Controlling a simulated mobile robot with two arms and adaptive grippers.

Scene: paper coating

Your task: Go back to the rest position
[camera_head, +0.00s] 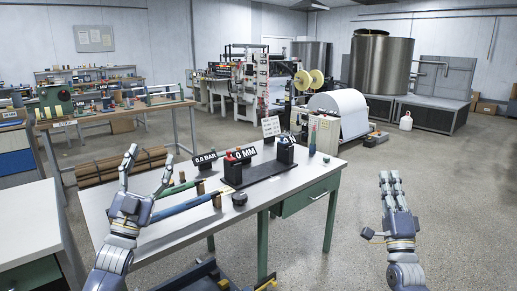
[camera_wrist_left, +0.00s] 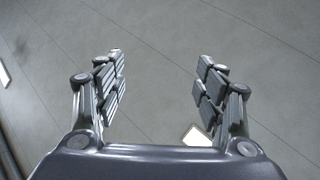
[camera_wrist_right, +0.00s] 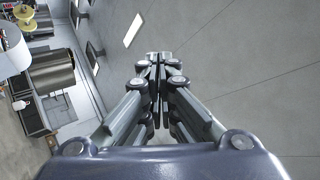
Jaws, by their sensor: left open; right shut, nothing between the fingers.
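My left gripper (camera_head: 148,172) is at the left of the head view, raised in front of the near table, its fingers pointing up and spread apart. In the left wrist view (camera_wrist_left: 160,85) its two fingers stand wide apart with nothing between them, against a grey panelled surface. My right gripper (camera_head: 390,182) is at the right of the head view, over the open floor and clear of the table. In the right wrist view (camera_wrist_right: 158,60) its fingers meet and hold nothing. Both hands point upward.
The near table (camera_head: 290,187) holds a black fixture (camera_head: 262,178) with "0.0 BAR" and "0 MM" labels, blue and green rods, and a small dark puck (camera_head: 239,199). A coating machine with a white roll (camera_head: 340,108) and a metal tank (camera_head: 381,65) stand behind. Floor at right is clear.

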